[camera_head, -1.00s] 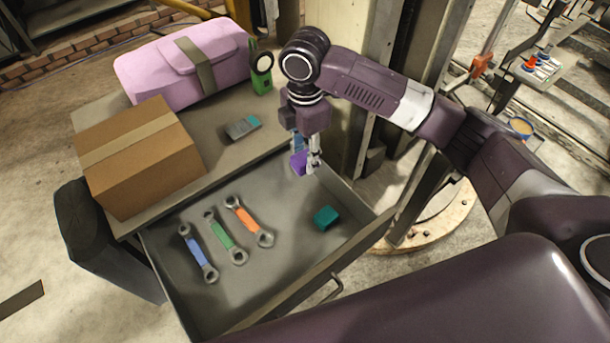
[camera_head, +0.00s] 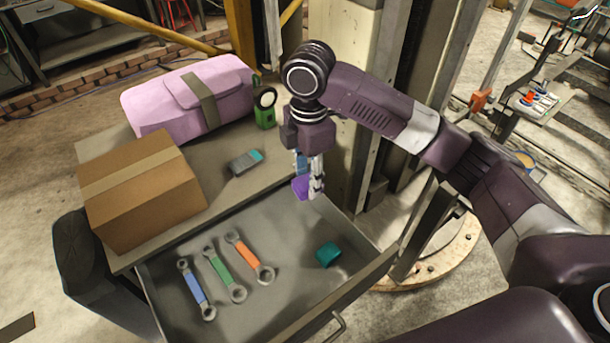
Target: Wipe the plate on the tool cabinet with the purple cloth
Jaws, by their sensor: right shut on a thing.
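My right gripper (camera_head: 311,188) is shut on a small purple cloth (camera_head: 300,187), which looks like a folded block. It holds the cloth above the back right part of the open drawer, near the cabinet top's front edge. The tool cabinet (camera_head: 215,216) stands in front of me with its drawer pulled out. I cannot make out a plate on the cabinet top; the box, the bag or my arm may hide it. My left gripper is not in view.
The drawer (camera_head: 290,301) holds blue, green and orange wrenches (camera_head: 222,275) and a teal block (camera_head: 328,255). A cardboard box (camera_head: 141,190), a pink bag (camera_head: 190,97), a grey-teal device (camera_head: 245,162) and a green lamp-like thing (camera_head: 265,108) stand on top. A column is at right.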

